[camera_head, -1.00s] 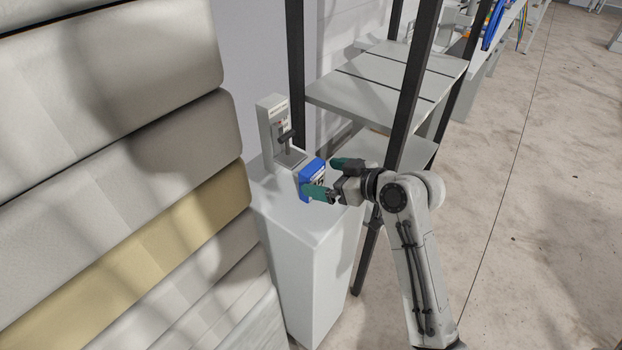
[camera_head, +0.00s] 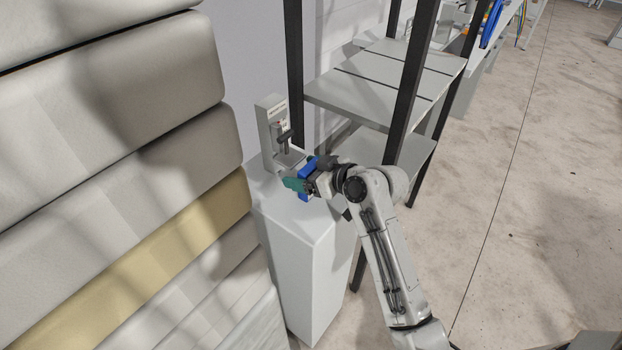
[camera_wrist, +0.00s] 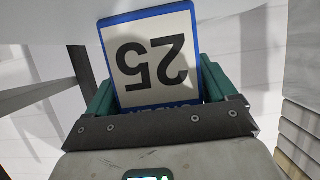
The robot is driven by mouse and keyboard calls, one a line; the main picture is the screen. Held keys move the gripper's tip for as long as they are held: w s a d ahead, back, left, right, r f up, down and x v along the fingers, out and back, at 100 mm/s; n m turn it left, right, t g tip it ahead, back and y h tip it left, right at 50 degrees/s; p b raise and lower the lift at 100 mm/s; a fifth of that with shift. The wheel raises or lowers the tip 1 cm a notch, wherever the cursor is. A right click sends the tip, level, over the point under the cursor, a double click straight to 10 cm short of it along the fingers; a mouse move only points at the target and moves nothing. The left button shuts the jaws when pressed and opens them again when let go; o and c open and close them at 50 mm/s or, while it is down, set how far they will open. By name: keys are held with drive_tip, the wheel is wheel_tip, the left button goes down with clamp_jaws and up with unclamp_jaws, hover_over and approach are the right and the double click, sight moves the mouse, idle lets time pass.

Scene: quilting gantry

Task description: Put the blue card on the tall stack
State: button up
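The blue card (camera_head: 304,196) has a blue border and a white face. In the wrist view the card (camera_wrist: 155,60) shows an upside-down "25". It is at the top of a white pedestal, beside a small grey device. My gripper (camera_head: 309,174) has green fingers on either side of the card. In the wrist view my gripper (camera_wrist: 160,95) looks open, with the fingers close to the card's side edges; whether they touch is unclear. A tall stack (camera_head: 120,190) of thick grey and tan padded layers fills the left; its top is out of view.
The white pedestal (camera_head: 305,255) stands between the stack and a dark-framed shelf rack (camera_head: 395,75). The small grey device (camera_head: 271,135) stands on the pedestal's back part. Open concrete floor (camera_head: 530,200) lies to the right.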

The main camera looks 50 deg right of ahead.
drive_tip(key=c, duration=0.7)
drive_tip(key=shift+r, duration=0.1)
drive_tip(key=shift+c, duration=0.2)
